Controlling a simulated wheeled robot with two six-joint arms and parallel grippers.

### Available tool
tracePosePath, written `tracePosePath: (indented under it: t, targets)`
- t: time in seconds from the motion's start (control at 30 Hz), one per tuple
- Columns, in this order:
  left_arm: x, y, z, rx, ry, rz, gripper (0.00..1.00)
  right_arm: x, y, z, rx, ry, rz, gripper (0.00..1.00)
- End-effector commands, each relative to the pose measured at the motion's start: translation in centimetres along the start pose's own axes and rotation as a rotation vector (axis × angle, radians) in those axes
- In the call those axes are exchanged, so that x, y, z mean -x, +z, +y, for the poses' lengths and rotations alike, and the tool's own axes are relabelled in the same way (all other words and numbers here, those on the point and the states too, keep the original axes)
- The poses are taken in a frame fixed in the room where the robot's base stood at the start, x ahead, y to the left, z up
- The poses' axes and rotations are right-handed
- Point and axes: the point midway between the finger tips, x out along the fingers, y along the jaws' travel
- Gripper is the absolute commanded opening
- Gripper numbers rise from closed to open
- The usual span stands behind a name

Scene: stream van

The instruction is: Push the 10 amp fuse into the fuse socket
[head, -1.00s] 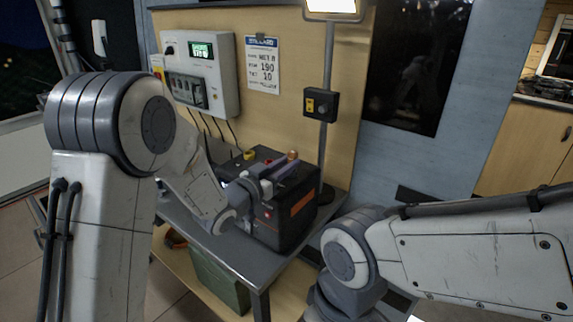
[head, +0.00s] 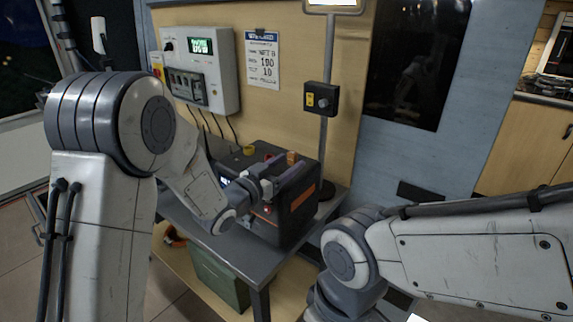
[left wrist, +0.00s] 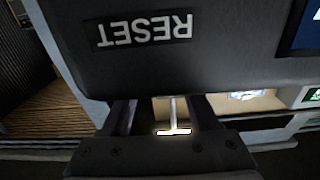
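The fuse appears as a small orange block (head: 291,157) at the tips of my left gripper (head: 284,166), over the top of a black box (head: 295,215). The block moves with the fingers, so the gripper looks shut on it. In the left wrist view, the fingers (left wrist: 163,115) stand apart and their tips are hidden behind the box's front face (left wrist: 200,65), which reads RESET upside down. The fuse is not visible there. I cannot make out the fuse socket or whether the fuse touches it. My right gripper is outside the views.
The black box stands on a grey table (head: 262,267). A yellow cap (head: 249,150) is on its top. A lamp pole with a small switch box (head: 320,98) rises behind it. A white panel (head: 222,85) hangs on the wall. A green crate (head: 220,280) sits below.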

Motion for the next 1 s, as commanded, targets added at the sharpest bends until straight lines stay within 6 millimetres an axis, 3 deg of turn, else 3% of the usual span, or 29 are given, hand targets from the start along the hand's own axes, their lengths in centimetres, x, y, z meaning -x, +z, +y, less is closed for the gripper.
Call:
tracePosePath:
  t: [0.27,0.73,1.0]
  targets:
    - [0.5,0.0,0.0,0.000,-0.001,0.000,0.61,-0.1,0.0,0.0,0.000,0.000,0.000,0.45]
    - [8.7,0.1,-0.1,-0.001,-0.005,0.000,0.61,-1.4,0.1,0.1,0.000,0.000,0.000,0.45]
    - [10.5,0.0,0.0,0.000,0.000,0.000,0.61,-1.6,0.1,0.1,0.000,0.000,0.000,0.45]
